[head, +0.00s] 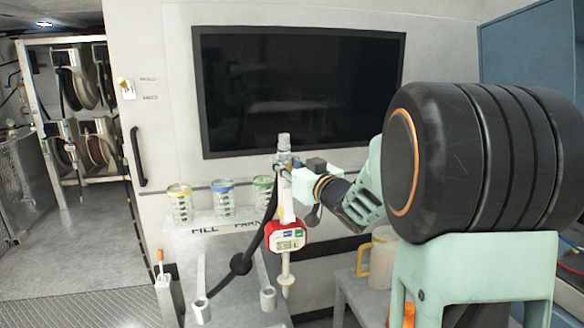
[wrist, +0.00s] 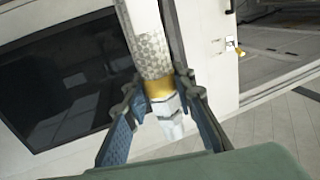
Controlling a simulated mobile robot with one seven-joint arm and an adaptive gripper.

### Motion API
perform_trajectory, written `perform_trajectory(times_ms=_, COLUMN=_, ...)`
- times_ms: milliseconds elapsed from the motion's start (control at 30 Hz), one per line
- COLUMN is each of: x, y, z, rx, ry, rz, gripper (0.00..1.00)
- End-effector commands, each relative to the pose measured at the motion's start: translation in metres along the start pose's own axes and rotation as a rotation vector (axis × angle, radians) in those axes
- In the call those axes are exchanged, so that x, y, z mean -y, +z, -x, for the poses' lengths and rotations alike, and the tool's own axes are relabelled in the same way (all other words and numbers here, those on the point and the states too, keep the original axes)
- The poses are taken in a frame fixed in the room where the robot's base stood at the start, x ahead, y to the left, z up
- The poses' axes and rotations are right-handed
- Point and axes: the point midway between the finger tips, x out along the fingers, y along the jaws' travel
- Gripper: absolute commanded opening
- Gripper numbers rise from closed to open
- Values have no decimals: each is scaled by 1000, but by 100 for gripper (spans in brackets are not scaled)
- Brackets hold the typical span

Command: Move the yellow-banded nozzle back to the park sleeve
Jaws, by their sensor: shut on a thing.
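The yellow-banded nozzle (head: 285,215) hangs roughly upright with its spout down, a red meter with a display on its middle and a black hose attached. My gripper (head: 286,172) is shut on its upper part. In the wrist view my gripper (wrist: 158,95) has its fingers on either side of the nozzle's shaft (wrist: 150,45), by the yellow band (wrist: 159,88). The spout tip is in the air, in the picture just right of a short grey sleeve (head: 268,298). Another grey sleeve (head: 202,311) stands further left. Lettering reading FILL and PARK is on the stand behind; the hose partly crosses it.
Jars with yellow (head: 180,203), blue (head: 223,197) and green (head: 264,192) rims stand on the stand (head: 190,240). A cream jug (head: 378,257) is on a low grey table to the right. A black screen (head: 300,90) is on the wall behind. The floor at left is largely clear.

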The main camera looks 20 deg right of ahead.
Motion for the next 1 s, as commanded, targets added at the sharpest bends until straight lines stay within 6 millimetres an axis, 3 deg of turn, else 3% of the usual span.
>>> perform_trajectory(times_ms=1000, x=31, y=-4, z=-68, rx=-5, ry=0, rz=0, gripper=0)
